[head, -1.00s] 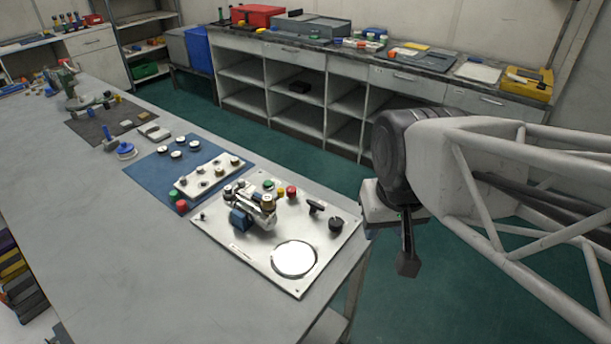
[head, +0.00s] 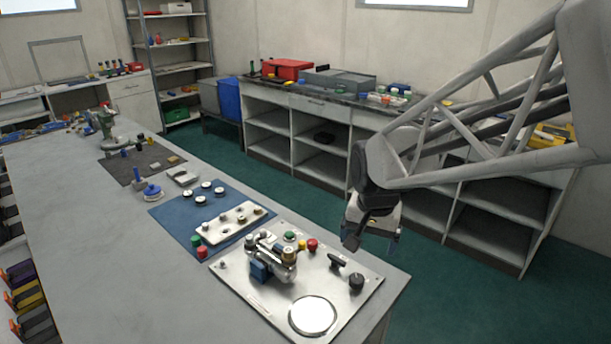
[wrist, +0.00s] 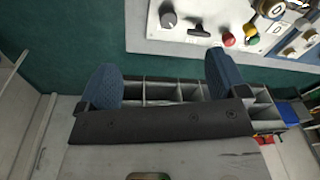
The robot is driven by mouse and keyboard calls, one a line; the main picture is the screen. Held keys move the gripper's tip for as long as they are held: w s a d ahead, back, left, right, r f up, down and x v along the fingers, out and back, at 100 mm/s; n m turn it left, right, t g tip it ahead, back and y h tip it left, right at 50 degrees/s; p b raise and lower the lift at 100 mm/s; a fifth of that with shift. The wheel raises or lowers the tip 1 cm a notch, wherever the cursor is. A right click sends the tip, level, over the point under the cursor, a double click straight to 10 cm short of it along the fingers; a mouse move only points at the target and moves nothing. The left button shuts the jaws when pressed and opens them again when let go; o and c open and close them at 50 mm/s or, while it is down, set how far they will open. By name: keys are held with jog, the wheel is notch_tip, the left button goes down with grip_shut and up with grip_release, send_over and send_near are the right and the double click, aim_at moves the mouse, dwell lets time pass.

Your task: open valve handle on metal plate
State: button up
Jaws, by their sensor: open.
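The metal plate (head: 262,300) lies on the near end of the grey bench. A black T-shaped handle (head: 337,261) stands on its right part, beside a round black knob (head: 356,282). In the wrist view the plate (wrist: 215,12) is at the upper right, with the T-handle (wrist: 198,30) and the knob (wrist: 169,18) near its edge. My gripper (head: 372,240) is beyond the plate's right edge, above and apart from it. In the wrist view its blue-padded fingers (wrist: 162,80) are spread, with nothing between them.
A blue mat (head: 170,214) with a white panel lies farther left. Shelving stands behind the green floor.

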aim_at(336, 258)
jog(key=shift+w+a+f+m+g, duration=0.2)
jog(key=shift+w+a+f+m, duration=0.45)
jog(key=shift+w+f, duration=1.45)
jog(key=shift+w+a+f+m+g, duration=0.2)
jog(key=shift+w+a+f+m, duration=0.45)
jog(key=shift+w+f, duration=1.4)
jog(key=shift+w+a+f+m+g, duration=0.3)
jog(key=shift+w+f+m, duration=0.7)
jog(key=shift+w, duration=1.95)
jog(key=shift+a+f, duration=0.1)
jog(key=shift+f, duration=0.1)
jog(key=shift+f, duration=0.1)
jog(key=shift+f, duration=3.8)
jog(key=c, duration=0.9)
